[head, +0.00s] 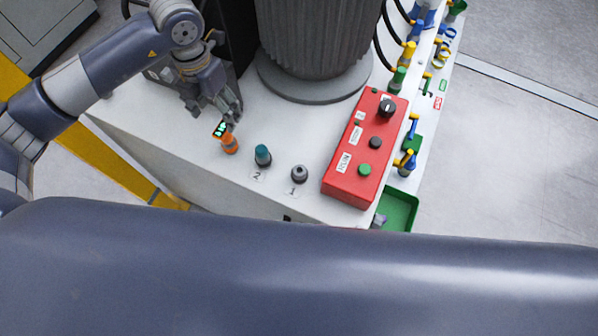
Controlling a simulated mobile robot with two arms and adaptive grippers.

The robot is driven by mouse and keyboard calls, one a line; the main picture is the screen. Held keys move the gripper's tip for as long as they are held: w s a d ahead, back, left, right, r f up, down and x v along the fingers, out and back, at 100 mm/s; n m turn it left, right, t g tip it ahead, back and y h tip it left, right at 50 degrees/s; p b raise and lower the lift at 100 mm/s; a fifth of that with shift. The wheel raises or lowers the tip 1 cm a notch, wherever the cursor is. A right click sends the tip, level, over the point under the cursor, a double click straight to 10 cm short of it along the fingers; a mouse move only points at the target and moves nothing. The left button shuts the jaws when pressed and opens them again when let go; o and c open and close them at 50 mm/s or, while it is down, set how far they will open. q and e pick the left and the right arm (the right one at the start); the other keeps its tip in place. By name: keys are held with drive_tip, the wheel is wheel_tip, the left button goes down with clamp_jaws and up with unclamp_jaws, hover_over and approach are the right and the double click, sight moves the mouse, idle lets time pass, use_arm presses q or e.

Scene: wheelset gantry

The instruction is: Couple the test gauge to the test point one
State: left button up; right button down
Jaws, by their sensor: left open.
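The test gauge (229,146) stands on the white top of the cabinet, with an orange lower part and a small dark display with green digits. My left gripper (226,118) is open right at the gauge's upper part, which it partly hides. I cannot tell whether its fingers touch it. Test point one (299,174) is a grey fitting beside a label reading 1, to the right of the gauge, with nothing on it. Between them stands a fitting with a teal cap (262,155), beside a label with a 2. My right gripper is not in view.
A red control box (350,172) with a knob and buttons stands right of test point one. A large dark grey ribbed cylinder (305,45) rises behind. Valves and a green tray (398,210) line the right edge. My own arm link fills the bottom.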

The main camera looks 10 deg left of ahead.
sight(222, 127)
use_arm(q)
wheel_tip(222, 127, down, 8)
drive_tip(key=b, duration=0.6)
drive_tip(key=shift+f, duration=0.25)
drive_tip(key=shift+f+b, duration=0.3)
drive_tip(key=shift+b, duration=0.05)
drive_tip(key=shift+b, duration=0.35)
idle(0.5)
drive_tip(key=shift+c, duration=0.6)
clamp_jaws()
drive_tip(key=shift+r, duration=0.1)
drive_tip(key=shift+r, duration=0.1)
